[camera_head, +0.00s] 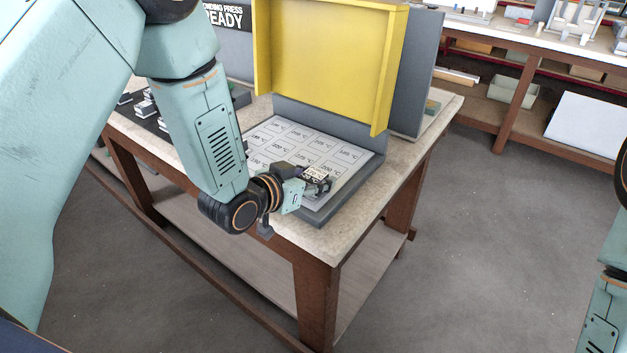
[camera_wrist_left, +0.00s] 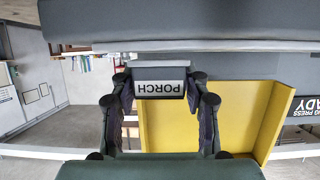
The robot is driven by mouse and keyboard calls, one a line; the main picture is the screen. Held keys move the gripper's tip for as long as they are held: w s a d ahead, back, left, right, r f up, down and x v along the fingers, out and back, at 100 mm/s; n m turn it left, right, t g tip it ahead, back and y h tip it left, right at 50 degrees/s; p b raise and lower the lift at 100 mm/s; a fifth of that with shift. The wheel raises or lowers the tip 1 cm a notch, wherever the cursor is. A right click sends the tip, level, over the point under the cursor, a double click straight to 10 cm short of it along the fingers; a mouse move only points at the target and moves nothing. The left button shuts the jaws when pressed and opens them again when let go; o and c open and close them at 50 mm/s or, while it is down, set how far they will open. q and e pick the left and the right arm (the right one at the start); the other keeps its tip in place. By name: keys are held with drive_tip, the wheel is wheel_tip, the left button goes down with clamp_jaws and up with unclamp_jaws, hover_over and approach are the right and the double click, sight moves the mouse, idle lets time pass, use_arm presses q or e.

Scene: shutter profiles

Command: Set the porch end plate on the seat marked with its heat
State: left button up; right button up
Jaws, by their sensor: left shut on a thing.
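The porch end plate (camera_wrist_left: 160,82) shows its PORCH label upside down in the left wrist view, between the fingers of my left gripper (camera_wrist_left: 160,98). In the head view my left gripper (camera_head: 318,184) is shut on the plate (camera_head: 315,173), over the front right part of the white seat board (camera_head: 322,145). The board has several outlined seats marked with heats in °C, most too small to read surely. The gripper and arm hide some front seats. I cannot tell whether the plate touches the board. My right gripper is out of view.
A yellow guard (camera_head: 325,55) stands raised behind the board on the grey press. Several small pieces (camera_head: 147,106) sit on a dark mat at the table's left. The wooden table's front right corner (camera_head: 335,240) is bare. A shelf bench (camera_head: 520,50) stands behind.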

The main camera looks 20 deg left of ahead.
use_arm(q)
drive_tip(key=shift+w+a+f, duration=0.1)
drive_tip(key=shift+a+f, duration=0.25)
drive_tip(key=shift+a, duration=0.4)
drive_tip(key=o, duration=0.8)
drive_tip(key=shift+d, duration=0.15)
drive_tip(key=o, duration=0.3)
drive_tip(key=shift+d+r, duration=0.15)
drive_tip(key=shift+d, duration=0.3)
drive_tip(key=shift+o, duration=0.3)
drive_tip(key=shift+a, duration=0.45)
drive_tip(key=shift+s, duration=0.2)
drive_tip(key=p+v, duration=0.1)
drive_tip(key=v, duration=0.8)
drive_tip(key=shift+r, duration=0.15)
drive_tip(key=shift+p+v, duration=0.45)
drive_tip(key=shift+v, duration=0.8)
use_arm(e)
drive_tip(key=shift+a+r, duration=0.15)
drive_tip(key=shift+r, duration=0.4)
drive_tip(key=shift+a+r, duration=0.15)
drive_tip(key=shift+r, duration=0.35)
